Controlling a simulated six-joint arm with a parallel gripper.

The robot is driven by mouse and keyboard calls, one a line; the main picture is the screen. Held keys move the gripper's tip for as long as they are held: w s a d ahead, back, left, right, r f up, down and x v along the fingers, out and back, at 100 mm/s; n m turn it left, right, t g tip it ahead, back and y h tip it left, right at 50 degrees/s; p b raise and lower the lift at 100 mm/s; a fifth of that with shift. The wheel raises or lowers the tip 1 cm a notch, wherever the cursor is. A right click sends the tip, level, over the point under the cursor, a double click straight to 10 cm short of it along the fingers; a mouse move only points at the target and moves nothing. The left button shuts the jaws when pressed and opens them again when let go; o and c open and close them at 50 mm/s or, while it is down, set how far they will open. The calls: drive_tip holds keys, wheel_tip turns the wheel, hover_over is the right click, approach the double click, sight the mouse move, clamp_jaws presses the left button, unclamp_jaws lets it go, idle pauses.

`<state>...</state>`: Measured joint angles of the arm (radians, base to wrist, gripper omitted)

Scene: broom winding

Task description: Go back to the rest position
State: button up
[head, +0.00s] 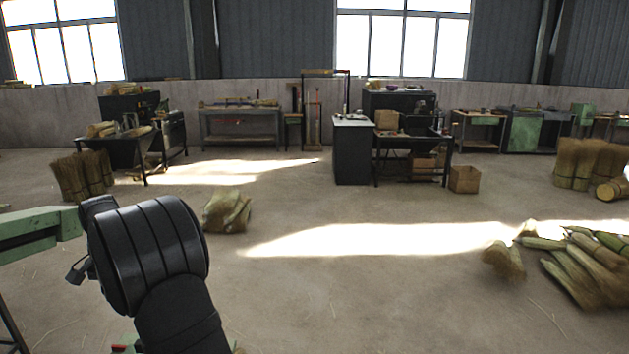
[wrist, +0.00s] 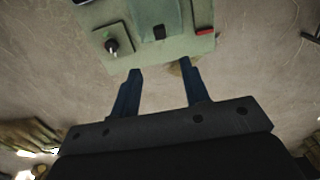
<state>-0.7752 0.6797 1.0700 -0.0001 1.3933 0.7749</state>
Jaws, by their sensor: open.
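My gripper (wrist: 163,92) shows in the wrist view with its two dark blue fingers spread apart and nothing between them. Beyond the fingertips is a green panel (wrist: 180,50) with a dark knob (wrist: 111,45) and a red part (wrist: 206,32). The fingertips appear close to the panel's near edge in the picture; I cannot tell the gap in depth. In the head view my black arm rises at the lower left, and the gripper's fingers are hidden there.
A green machine arm (head: 40,225) stands at the left beside my arm. A straw bundle (head: 228,211) lies on the floor behind it. More bundles (head: 585,265) lie at the right. Workbenches (head: 240,112) line the back wall. The middle floor is clear.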

wheel_tip(320, 180, down, 14)
drive_tip(key=shift+r, duration=0.15)
drive_tip(key=shift+s+f, duration=0.2)
drive_tip(key=shift+s, duration=0.5)
drive_tip(key=s, duration=0.8)
wheel_tip(320, 180, up, 17)
drive_tip(key=s+a+f, duration=0.1)
drive_tip(key=s+f, duration=0.1)
drive_tip(key=s, duration=0.5)
drive_tip(key=s+a+f, duration=0.2)
drive_tip(key=s+f, duration=0.1)
drive_tip(key=s, duration=0.5)
drive_tip(key=shift+a+f, duration=0.15)
drive_tip(key=shift+a, duration=0.15)
